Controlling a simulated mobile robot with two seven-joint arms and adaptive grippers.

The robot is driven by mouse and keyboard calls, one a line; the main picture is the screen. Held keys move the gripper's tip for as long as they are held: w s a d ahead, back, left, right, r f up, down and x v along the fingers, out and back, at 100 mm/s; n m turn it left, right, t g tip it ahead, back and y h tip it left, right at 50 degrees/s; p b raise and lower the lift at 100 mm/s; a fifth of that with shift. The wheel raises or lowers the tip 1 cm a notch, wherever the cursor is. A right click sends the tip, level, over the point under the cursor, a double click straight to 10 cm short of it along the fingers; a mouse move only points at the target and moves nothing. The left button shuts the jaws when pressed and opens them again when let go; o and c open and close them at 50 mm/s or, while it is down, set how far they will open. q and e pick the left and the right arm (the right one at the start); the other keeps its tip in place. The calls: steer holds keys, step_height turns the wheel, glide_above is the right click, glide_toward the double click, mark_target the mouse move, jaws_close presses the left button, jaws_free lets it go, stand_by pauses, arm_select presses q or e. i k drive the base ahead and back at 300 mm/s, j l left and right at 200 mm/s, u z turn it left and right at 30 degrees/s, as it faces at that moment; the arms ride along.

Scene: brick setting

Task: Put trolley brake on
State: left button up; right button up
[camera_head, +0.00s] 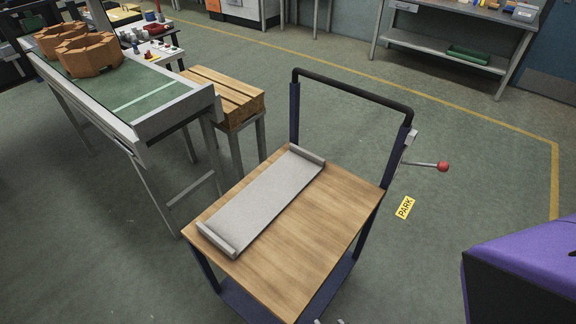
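The trolley has a wooden deck (300,245), dark blue posts and a black push handle (350,85) at its far end. A brake lever (425,164) with a red ball knob (442,167) sticks out to the right from a grey bracket (411,138) on the right handle post. The lever looks about level. A yellow PARK label (404,208) shows below and left of the knob; I cannot tell what it is fixed to. Neither gripper is clearly visible. Tiny grey bits at the bottom edge are too cut off to identify.
A grey tray-like plate (265,200) lies on the deck. A conveyor (150,107) with orange-brown parts and a stand with wooden blocks (225,92) are left. A workbench (455,45) is behind. A purple-topped dark shape, unclear, fills the lower right. Floor right of the trolley is clear.

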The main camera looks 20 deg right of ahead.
mark_target(442, 167)
steer(key=z, duration=0.8)
